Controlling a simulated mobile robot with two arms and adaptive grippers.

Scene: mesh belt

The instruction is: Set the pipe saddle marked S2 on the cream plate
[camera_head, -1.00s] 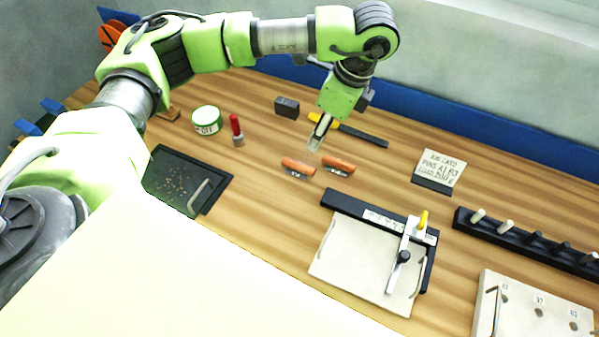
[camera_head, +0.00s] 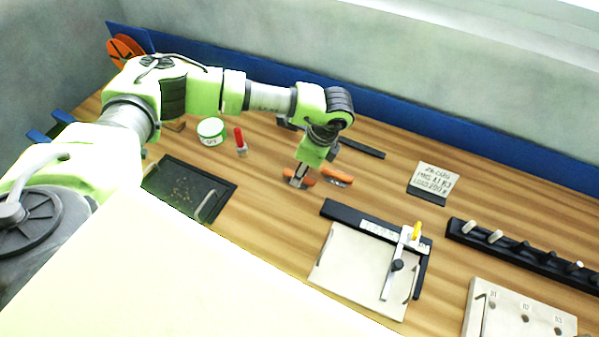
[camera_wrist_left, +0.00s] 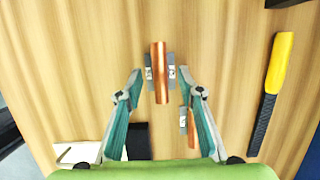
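Two copper-orange pipe saddles with grey feet lie side by side on the wooden bench. My left gripper (camera_head: 298,184) is over the left saddle (camera_head: 289,183) and partly hides it. In the left wrist view that saddle (camera_wrist_left: 160,70) lies between the open fingertips (camera_wrist_left: 161,78), with a gap on each side. Its foot labels are too small to read. The right saddle (camera_head: 337,177) lies close by; in the wrist view a finger partly covers it. A cream plate (camera_head: 345,262) with a black fence and a clamp lies right of centre. My right gripper is not in view.
A yellow-handled file (camera_wrist_left: 279,62) lies behind the saddles. A black tray (camera_head: 172,190), a red-capped marker (camera_head: 240,142) and a green tin (camera_head: 211,131) are at left. A sign (camera_head: 433,178), a peg rack (camera_head: 520,247) and a holed cream block (camera_head: 510,312) are at right.

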